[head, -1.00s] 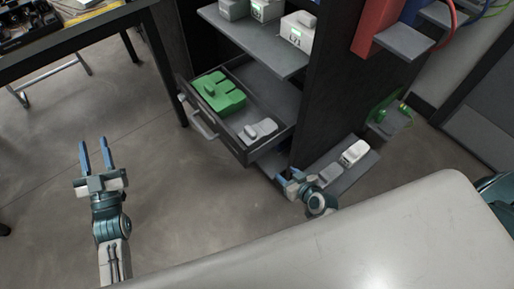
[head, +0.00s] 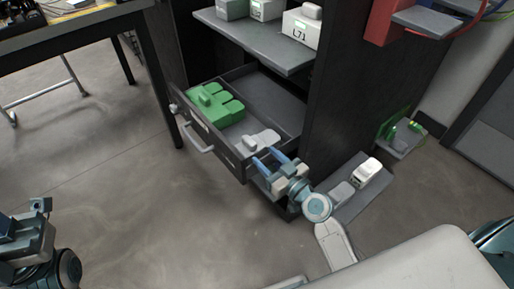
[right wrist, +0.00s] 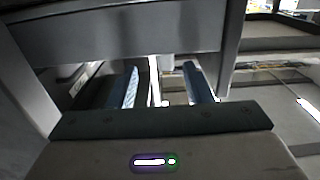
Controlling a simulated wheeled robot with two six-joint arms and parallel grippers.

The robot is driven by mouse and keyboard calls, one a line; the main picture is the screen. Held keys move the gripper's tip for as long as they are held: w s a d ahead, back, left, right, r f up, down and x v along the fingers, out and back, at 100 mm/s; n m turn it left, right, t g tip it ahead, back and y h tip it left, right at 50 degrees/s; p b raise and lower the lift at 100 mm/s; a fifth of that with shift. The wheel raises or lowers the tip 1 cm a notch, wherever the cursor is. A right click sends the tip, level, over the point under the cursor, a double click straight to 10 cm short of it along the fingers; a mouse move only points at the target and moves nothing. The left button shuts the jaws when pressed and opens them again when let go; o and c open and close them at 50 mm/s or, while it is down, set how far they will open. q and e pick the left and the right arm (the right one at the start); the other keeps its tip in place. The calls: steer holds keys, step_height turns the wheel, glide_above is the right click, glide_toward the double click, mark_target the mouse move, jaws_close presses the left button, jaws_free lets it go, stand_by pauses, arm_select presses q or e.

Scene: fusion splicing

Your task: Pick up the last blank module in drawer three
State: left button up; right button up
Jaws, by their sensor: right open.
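The open drawer (head: 222,150) of the dark cabinet holds a pale grey blank module (head: 262,143) at its right front and a green module (head: 215,104) to the left of it. My right gripper (head: 269,156) is open at the drawer's right front corner, close to the grey module. In the head view its fingers overlap the drawer's edge; I cannot tell their height. In the right wrist view the gripper (right wrist: 165,90) has two spread blue fingers with no module clearly held, and a grey panel crosses above them. Only part of my left arm shows at lower left; its fingers are out of view.
A shelf (head: 250,38) with several boxes stands above the drawer. A low grey tray (head: 375,190) with a white module (head: 367,172) lies right of my right gripper. The dark cabinet side wall (head: 350,100) rises behind. The floor (head: 150,220) left of the drawer is clear.

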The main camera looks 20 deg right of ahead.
mark_target(255, 148)
steer(key=shift+x, duration=0.8)
steer(key=x, duration=0.4)
steer(key=shift+a+r+p, duration=0.25)
steer(key=shift+a+p, duration=0.05)
steer(key=shift+a, duration=0.1)
steer(key=shift+w+a+f, duration=0.1)
steer(key=shift+w+a, duration=0.05)
steer(key=shift+w, duration=0.25)
jaws_close()
